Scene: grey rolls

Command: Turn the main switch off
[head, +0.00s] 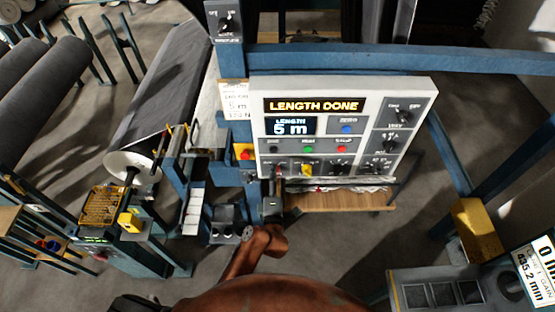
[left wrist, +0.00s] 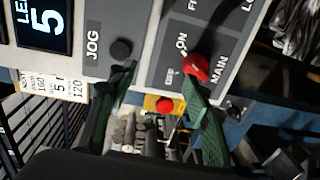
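The main switch is a red rotary knob (left wrist: 196,68) on a dark plate marked ON and MAIN. In the left wrist view it sits near the tip of the right-hand finger; whether they touch I cannot tell. My left gripper (left wrist: 160,78) is open, its green fingers apart with nothing gripped between them. In the head view my left gripper (head: 276,189) is at the lower left edge of the white control panel (head: 431,95) and partly hides the switch area. Which way the knob points is unclear. My right gripper is not in view.
A dark JOG knob (left wrist: 121,49) lies beside the other fingertip. A red button on a yellow box (left wrist: 165,105) shows between the fingers, left of the panel in the head view (head: 244,152). The panel display (head: 313,105) reads LENGTH DONE. A blue beam (head: 400,60) runs behind.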

